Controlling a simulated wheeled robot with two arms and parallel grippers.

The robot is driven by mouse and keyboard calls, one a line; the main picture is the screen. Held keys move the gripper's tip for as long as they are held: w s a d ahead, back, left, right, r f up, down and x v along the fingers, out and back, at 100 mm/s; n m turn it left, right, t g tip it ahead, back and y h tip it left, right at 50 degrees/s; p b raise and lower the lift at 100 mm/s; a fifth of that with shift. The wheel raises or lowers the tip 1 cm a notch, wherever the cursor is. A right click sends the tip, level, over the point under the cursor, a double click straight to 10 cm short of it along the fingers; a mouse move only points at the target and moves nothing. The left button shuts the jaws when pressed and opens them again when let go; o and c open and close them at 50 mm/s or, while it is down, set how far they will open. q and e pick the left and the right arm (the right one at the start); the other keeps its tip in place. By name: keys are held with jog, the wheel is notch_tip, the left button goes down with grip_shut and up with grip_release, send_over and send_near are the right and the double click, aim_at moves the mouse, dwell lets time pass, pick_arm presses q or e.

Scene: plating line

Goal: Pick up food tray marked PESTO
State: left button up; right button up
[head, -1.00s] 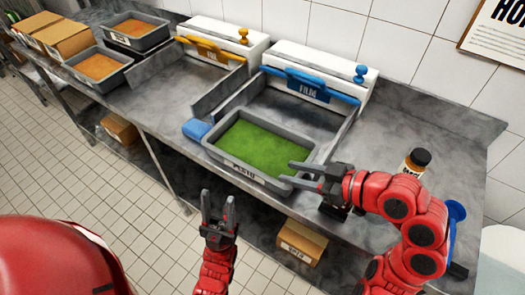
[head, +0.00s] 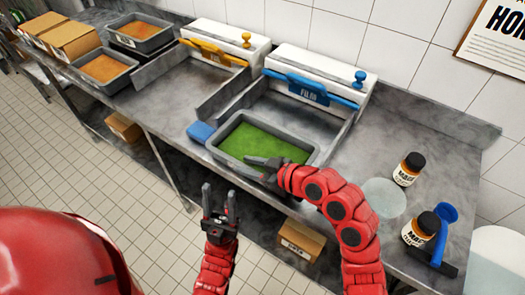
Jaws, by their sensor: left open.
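The grey food tray (head: 311,156) filled with green food (head: 258,142) sits on the steel counter, in front of the blue-handled film machine. Its front-side label is too small and partly covered to read now; it looked like PESTO a second ago. My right gripper (head: 266,166) is at the tray's front right rim, with a finger over the green food. Its other finger is not clear, so I cannot tell whether it grips the rim. My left gripper (head: 220,190) is open and empty, pointing up in front of the counter, apart from the tray.
The film machine (head: 318,72) stands behind the tray; an orange-handled one (head: 232,40) is left of it. A blue block (head: 201,131) lies left of the tray. Two trays of orange food (head: 106,68) are farther left. Jars (head: 408,170) and a round translucent disc (head: 384,198) are at right.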

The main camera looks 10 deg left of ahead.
jog(key=shift+w+a+f, duration=0.15)
jog(key=shift+a, duration=0.1)
grip_shut()
dwell(1.3)
